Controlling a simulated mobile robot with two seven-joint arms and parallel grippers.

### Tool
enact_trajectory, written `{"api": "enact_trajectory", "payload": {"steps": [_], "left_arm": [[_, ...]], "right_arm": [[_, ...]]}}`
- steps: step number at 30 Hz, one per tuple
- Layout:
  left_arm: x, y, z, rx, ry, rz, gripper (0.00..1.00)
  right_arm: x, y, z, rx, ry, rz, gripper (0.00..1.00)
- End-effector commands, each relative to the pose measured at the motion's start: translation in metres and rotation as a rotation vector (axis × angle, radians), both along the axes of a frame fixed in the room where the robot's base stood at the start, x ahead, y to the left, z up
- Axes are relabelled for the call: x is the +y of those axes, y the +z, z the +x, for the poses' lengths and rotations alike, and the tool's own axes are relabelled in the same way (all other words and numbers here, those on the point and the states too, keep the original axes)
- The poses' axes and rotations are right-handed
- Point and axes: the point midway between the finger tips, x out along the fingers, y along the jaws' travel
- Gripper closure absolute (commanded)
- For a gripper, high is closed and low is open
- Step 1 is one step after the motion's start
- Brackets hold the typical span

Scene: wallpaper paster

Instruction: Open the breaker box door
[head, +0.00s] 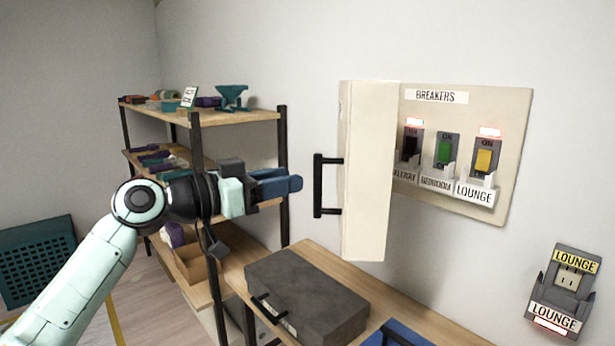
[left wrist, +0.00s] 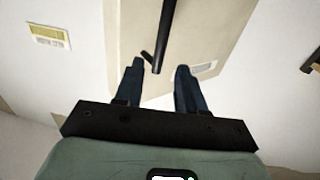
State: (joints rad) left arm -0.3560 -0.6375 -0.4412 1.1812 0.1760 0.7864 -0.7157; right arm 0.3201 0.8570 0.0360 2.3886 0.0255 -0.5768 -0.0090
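The cream breaker box door (head: 370,170) stands swung out from the wall, and the breakers inside the breaker box (head: 515,130) show to its right. The door's black bar handle (head: 318,185) faces left toward my left gripper (head: 293,185). That gripper has blue fingers and is just left of the handle, apart from it in the head view. In the left wrist view the fingers (left wrist: 159,82) are spread with nothing gripped, and the handle (left wrist: 165,35) lies beyond the gap between them. My right gripper is not in view.
A wooden bench with a dark grey case (head: 310,295) and a blue case (head: 397,335) stands below the door. A shelf unit (head: 215,118) with several items is behind my left arm. A lounge socket (head: 563,290) is on the wall at lower right.

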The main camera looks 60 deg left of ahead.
Motion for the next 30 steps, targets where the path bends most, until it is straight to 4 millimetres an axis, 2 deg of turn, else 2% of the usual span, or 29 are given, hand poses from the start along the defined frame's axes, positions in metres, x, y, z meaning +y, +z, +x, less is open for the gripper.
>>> {"api": "enact_trajectory", "payload": {"steps": [1, 3, 9, 14, 30], "left_arm": [[0.0, 0.0, -0.013, -0.002, 0.001, 0.0, 0.61], [0.0, 0.001, -0.027, -0.002, 0.002, 0.0, 0.61], [-0.001, 0.0, -0.052, -0.001, 0.001, 0.001, 0.61], [-0.001, 0.0, -0.058, 0.0, -0.001, 0.001, 0.61], [-0.001, 0.0, -0.058, 0.0, -0.001, 0.001, 0.61]], "right_arm": [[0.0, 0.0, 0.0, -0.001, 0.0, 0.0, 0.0], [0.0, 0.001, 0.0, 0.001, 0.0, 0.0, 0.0], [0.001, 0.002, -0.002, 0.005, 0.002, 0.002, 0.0], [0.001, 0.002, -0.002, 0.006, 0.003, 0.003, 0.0], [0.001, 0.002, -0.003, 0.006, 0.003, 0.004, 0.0]]}}
